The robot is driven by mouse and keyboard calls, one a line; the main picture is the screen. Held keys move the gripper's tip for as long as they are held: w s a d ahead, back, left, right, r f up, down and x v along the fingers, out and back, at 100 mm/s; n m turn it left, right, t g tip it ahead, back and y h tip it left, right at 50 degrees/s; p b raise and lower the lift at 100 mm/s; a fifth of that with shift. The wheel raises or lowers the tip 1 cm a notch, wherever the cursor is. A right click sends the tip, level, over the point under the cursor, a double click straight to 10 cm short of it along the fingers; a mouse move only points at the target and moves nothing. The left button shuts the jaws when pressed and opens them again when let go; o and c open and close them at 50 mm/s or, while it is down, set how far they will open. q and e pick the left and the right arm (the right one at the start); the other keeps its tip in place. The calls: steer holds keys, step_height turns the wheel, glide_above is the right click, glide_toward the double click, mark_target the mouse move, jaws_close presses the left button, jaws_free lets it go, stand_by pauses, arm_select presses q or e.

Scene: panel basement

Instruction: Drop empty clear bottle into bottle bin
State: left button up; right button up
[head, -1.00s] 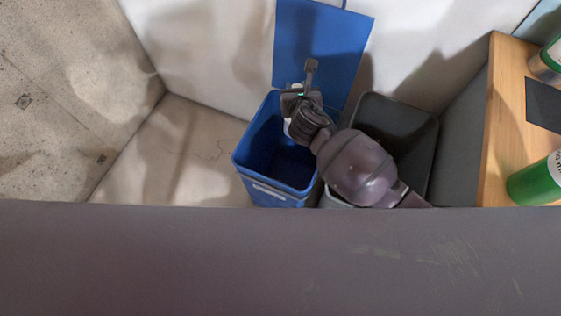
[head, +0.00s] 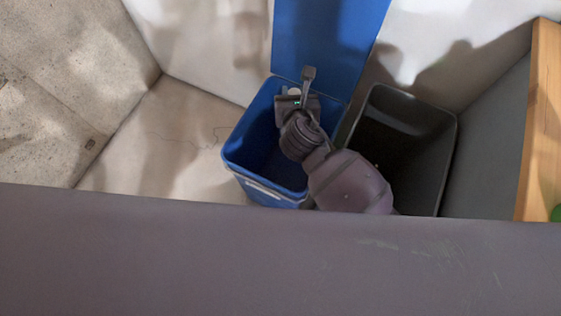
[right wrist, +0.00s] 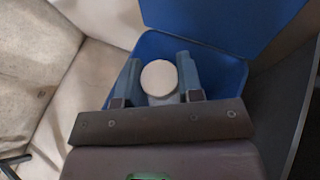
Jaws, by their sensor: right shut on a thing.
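The blue bin (head: 238,158) stands on the floor with its blue lid (head: 328,40) raised against the wall. It also shows in the right wrist view (right wrist: 228,82). My right gripper (head: 292,94) is over the bin's opening. In the right wrist view, its two fingers (right wrist: 160,84) are closed on either side of a round white cap (right wrist: 159,75), the top of the bottle. A little pale body shows below the cap; the rest of the bottle is hidden. My left gripper is not in view.
A dark grey open bin (head: 440,150) stands to the right of the blue bin. A wooden surface (head: 541,120) with a green object (head: 556,213) on it lies at the right edge. Pale floor (head: 165,135) to the left is clear.

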steer(key=shift+r, duration=0.1)
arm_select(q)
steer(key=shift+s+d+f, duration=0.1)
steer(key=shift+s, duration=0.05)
arm_select(e)
steer(key=o, duration=1.2)
steer(key=shift+s+r, duration=0.25)
steer(key=shift+s, duration=0.1)
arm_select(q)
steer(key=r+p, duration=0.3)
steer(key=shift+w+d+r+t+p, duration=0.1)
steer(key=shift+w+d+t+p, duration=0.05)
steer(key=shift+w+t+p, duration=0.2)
arm_select(e)
steer(key=v, duration=1)
steer(key=shift+f, duration=0.1)
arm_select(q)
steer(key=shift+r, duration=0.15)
